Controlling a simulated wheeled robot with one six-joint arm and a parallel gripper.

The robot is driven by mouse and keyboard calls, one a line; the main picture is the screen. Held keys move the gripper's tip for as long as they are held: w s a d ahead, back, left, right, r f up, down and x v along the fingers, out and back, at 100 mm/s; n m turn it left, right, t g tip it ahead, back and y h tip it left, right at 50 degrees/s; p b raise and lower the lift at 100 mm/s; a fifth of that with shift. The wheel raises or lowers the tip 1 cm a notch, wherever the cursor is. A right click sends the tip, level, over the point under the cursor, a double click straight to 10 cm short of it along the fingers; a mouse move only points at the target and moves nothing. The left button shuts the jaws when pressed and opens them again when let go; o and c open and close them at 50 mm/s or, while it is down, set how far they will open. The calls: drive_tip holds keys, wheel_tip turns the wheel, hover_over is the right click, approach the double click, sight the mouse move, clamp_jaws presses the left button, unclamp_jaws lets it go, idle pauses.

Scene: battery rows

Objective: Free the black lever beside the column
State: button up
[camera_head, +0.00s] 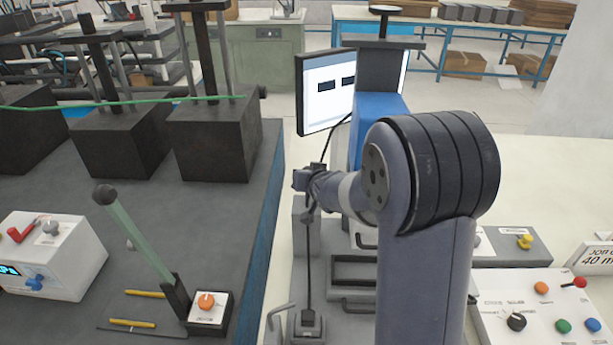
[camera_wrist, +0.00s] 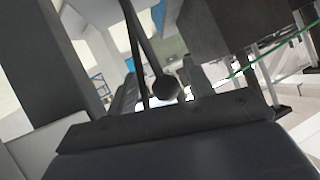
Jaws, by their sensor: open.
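The black lever (camera_head: 308,262) is a thin dark rod standing nearly upright from a small dark base (camera_head: 308,326), right of the dark bench. Its upper end is at my gripper (camera_head: 303,181), which is open. In the wrist view a round dark knob (camera_wrist: 167,88) on a dark rod (camera_wrist: 142,38) shows just beyond the wide dark edge at the bottom. I cannot tell whether the knob lies between the fingers. The blue column (camera_head: 378,122) stands behind my arm, which hides part of it.
A green lever (camera_head: 140,235) with a black knob stands on the bench to the left, near a white control box (camera_head: 50,255). A monitor (camera_head: 326,92) stands close behind my gripper. A button panel (camera_head: 540,315) lies at right. A green line (camera_head: 120,102) crosses several dark blocks.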

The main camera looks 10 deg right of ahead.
drive_tip(key=v, duration=0.7)
drive_tip(key=shift+s+p, duration=0.2)
drive_tip(key=shift+p, duration=0.1)
drive_tip(key=shift+r, duration=0.1)
drive_tip(key=shift+c, duration=0.5)
